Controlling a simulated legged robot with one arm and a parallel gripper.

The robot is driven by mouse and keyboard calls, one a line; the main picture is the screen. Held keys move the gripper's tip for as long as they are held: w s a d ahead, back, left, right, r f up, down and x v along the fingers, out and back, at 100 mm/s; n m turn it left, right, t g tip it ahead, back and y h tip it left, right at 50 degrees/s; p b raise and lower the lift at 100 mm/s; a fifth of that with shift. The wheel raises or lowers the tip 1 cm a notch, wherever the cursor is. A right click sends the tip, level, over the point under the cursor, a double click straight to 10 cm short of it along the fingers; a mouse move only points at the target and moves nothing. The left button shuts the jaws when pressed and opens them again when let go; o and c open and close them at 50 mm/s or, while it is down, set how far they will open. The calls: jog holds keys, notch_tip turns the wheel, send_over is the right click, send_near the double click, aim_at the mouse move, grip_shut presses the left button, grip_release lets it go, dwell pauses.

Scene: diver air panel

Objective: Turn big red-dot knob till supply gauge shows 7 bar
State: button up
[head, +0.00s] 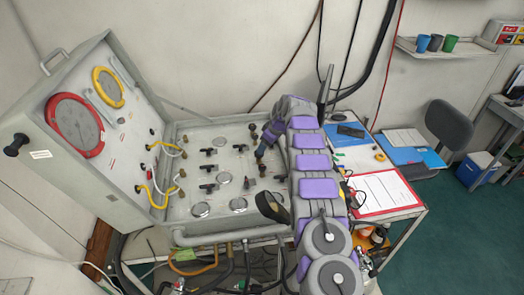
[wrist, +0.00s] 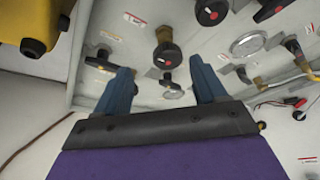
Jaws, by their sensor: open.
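Black knobs with red dots show on the panel in the wrist view; one (wrist: 167,55) lies between and just beyond my fingertips, with another (wrist: 210,11) above it. I cannot tell which is the task's big knob. My gripper (wrist: 162,78) is open, its two blue fingers apart and holding nothing. In the head view my gripper (head: 262,146) is over the right side of the flat panel (head: 195,140), partly hidden by my arm. The raised lid carries a red-rimmed gauge (head: 76,124) and a yellow-rimmed gauge (head: 108,87). Their readings are too small to tell.
Small round gauges (head: 238,204) and black T-handles (head: 207,188) crowd the panel around my gripper. Yellow and white hoses (head: 158,190) loop at the lid hinge. A table with a red-edged sheet (head: 385,190) stands right of my arm.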

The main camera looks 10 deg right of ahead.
jog(key=a+f, duration=0.1)
jog(key=w+a+f, duration=0.1)
jog(key=a+f, duration=0.1)
jog(key=shift+w+a+f, duration=0.1)
jog(key=shift+a+f, duration=0.15)
jog(key=shift+f, duration=0.05)
jog(key=shift+d+f, duration=0.2)
jog(key=shift+d, duration=0.8)
jog(key=shift+a, duration=0.8)
jog(key=c, duration=0.6)
jog(key=shift+c, duration=1.4)
jog(key=shift+d, duration=0.35)
jog(key=shift+c, duration=0.9)
